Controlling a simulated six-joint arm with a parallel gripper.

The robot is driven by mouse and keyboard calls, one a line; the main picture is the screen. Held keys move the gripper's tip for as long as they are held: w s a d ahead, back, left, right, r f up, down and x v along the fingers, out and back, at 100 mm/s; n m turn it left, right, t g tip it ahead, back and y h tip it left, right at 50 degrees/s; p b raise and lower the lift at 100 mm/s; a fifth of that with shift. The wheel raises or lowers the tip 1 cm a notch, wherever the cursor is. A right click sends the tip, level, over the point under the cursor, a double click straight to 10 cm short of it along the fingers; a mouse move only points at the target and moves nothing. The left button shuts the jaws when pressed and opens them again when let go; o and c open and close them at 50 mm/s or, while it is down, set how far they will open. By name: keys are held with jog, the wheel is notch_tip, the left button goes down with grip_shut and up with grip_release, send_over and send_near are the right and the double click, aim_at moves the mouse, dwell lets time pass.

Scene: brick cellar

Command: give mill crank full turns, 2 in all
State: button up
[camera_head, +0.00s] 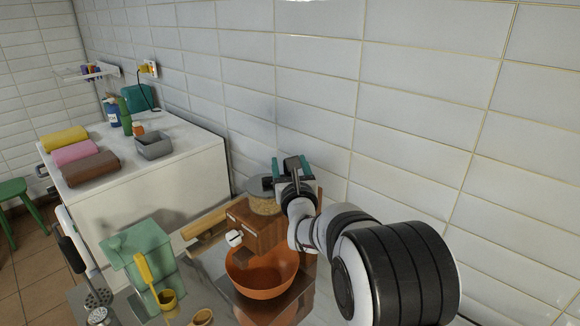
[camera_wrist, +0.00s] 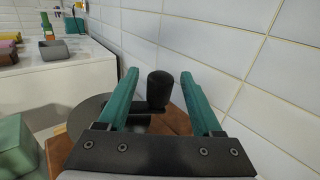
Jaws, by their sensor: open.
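The mill (camera_head: 252,228) is a brown wooden box with a white knob on its front and a round grey top (camera_head: 262,188). In the wrist view the grey top (camera_wrist: 84,112) shows at left, with a dark crank arm (camera_wrist: 138,121) and an upright black crank handle (camera_wrist: 160,88). My gripper (camera_head: 290,165) is above the mill's back right side. Its teal fingers (camera_wrist: 159,75) are open, one on each side of the handle in the picture; I see no contact. My gripper hides much of the crank in the head view.
An orange bowl (camera_head: 262,278) stands in front of the mill. A tiled wall (camera_head: 440,110) rises close behind and right. A white cabinet (camera_head: 150,180) stands farther back.

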jog(key=s+d, duration=0.1)
jog(key=s, duration=1.4)
jog(key=shift+s, duration=0.4)
jog(key=shift+d, duration=0.1)
